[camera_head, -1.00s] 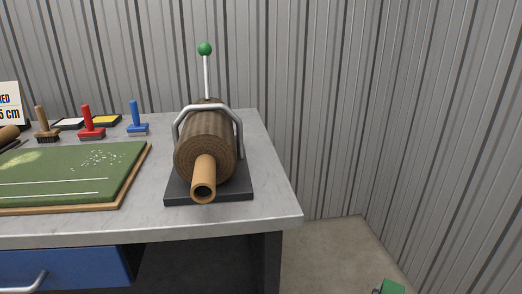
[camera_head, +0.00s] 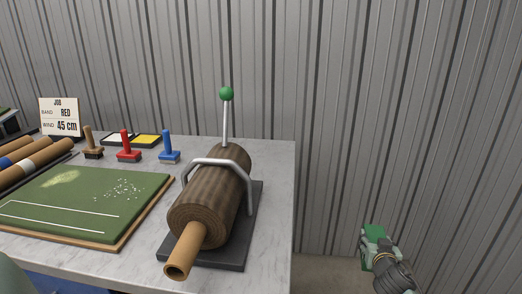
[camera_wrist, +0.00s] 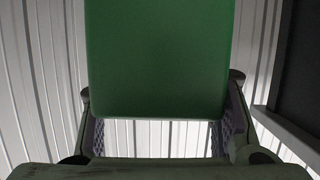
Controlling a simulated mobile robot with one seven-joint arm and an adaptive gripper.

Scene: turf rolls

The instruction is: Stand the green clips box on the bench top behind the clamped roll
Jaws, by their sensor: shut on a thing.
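The green clips box (camera_wrist: 158,60) fills the upper middle of the wrist view, between the two fingers of my gripper (camera_wrist: 160,125). My gripper is shut on it. In the head view the box (camera_head: 374,233) shows at the lower right, at the end of my gripper (camera_head: 380,252), off the bench's right edge. The brown clamped roll (camera_head: 212,192) lies on a dark base plate on the bench top (camera_head: 277,190), under a grey metal bar and a green-knobbed lever (camera_head: 226,93). A tan core tube (camera_head: 185,252) sticks out of its near end.
Left of the roll are a green turf board (camera_head: 85,205) and blue (camera_head: 169,148), red (camera_head: 127,147) and brown (camera_head: 92,143) handled tools. Bare bench top lies behind and right of the roll. A corrugated wall (camera_head: 400,120) stands close behind.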

